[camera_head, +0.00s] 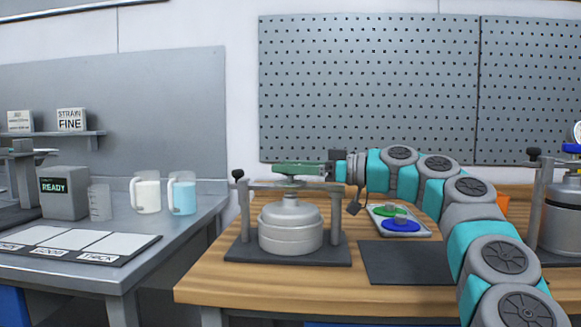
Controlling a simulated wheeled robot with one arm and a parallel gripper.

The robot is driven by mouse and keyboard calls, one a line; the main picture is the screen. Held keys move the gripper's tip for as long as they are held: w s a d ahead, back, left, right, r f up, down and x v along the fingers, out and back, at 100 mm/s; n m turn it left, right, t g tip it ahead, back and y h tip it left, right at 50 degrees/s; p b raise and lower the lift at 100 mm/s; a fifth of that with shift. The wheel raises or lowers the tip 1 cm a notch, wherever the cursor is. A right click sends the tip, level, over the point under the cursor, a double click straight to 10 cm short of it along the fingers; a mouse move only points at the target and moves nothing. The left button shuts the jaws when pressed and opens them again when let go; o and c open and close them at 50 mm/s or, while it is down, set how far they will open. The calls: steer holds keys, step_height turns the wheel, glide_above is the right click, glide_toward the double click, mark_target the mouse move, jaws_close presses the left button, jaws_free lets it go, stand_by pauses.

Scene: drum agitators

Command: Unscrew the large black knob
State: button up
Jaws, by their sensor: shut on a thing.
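The stand (337,259) holds a grey drum (290,229) between two upright posts joined by a crossbar. A black knob (238,174) tops the left post. My gripper (331,168) comes in from the right and is shut at the top of the right post. Its dark jaws hide what they hold; the place matches that of a black knob on this post. A green bar (297,168) lies level above the drum's stem, its right end meeting my gripper in the picture.
A tray (423,233) with a green disc (389,211) and a blue disc (401,225) sits behind a dark mat (400,263). A second drum stand (565,215) is at the far right. Pitchers (182,194) stand on the left bench.

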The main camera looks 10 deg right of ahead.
steer(key=o, duration=1.4)
steer(key=shift+b+v, duration=0.4)
steer(key=shift+v, duration=3.5)
